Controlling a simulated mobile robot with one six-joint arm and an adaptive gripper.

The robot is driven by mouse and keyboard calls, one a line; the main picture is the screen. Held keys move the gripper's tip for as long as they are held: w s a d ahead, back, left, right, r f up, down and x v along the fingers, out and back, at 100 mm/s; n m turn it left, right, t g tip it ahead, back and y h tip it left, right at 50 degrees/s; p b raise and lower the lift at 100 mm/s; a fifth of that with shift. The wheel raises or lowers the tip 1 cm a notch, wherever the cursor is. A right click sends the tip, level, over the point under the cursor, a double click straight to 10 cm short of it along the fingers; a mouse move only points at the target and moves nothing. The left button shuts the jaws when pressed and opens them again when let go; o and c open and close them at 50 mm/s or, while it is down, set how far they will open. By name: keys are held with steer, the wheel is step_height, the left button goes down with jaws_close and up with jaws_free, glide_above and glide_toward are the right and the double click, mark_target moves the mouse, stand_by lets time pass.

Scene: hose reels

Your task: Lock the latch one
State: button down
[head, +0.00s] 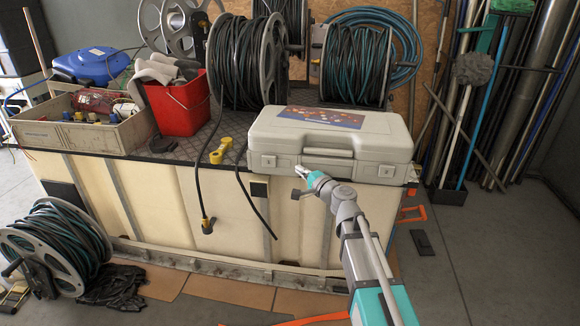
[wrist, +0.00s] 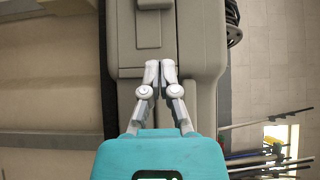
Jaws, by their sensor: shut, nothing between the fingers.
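A closed light-grey plastic case (head: 345,133) lies on the workbench top, with a carry handle (head: 328,153) on its front. One latch (head: 268,161) shows on the front left of the handle, and another latch (head: 386,171) on the right. I cannot tell from their small size whether either is locked. My gripper (head: 302,171) is in front of the case, between the left latch and the handle. In the wrist view my gripper (wrist: 160,66) is shut and empty, its fingertips over the grey case (wrist: 201,40). I cannot tell whether they touch it.
Hose reels (head: 246,60) stand behind the case on the bench. A red bucket (head: 178,103) and a parts crate (head: 88,125) are to the left. A yellow-handled hose end (head: 220,151) lies near the bench edge. Poles (head: 500,100) lean at the right. Floor at the right is mostly clear.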

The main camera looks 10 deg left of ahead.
steer(key=v, duration=0.5)
steer(key=shift+s+d, duration=0.25)
steer(key=shift+s+f, duration=0.1)
steer(key=s+d+f+n+g+h, duration=0.3)
steer(key=s+d+f+n+g, duration=0.1)
steer(key=s+f, duration=0.15)
steer(key=s+d+f+n+g+h, duration=0.2)
steer(key=s+d+f+n+g, duration=0.25)
steer(key=f, duration=0.25)
steer(key=s+d+f+g+h, duration=0.5)
steer(key=s+d+h, duration=0.4)
steer(key=d, duration=0.6)
step_height(320, 180, up, 32)
steer(key=s+y+p, duration=0.1)
steer(key=p, duration=3.1)
steer(key=shift+a+f+t+p, duration=0.2)
steer(key=shift+a+t+p, duration=0.1)
steer(key=shift+t, duration=0.15)
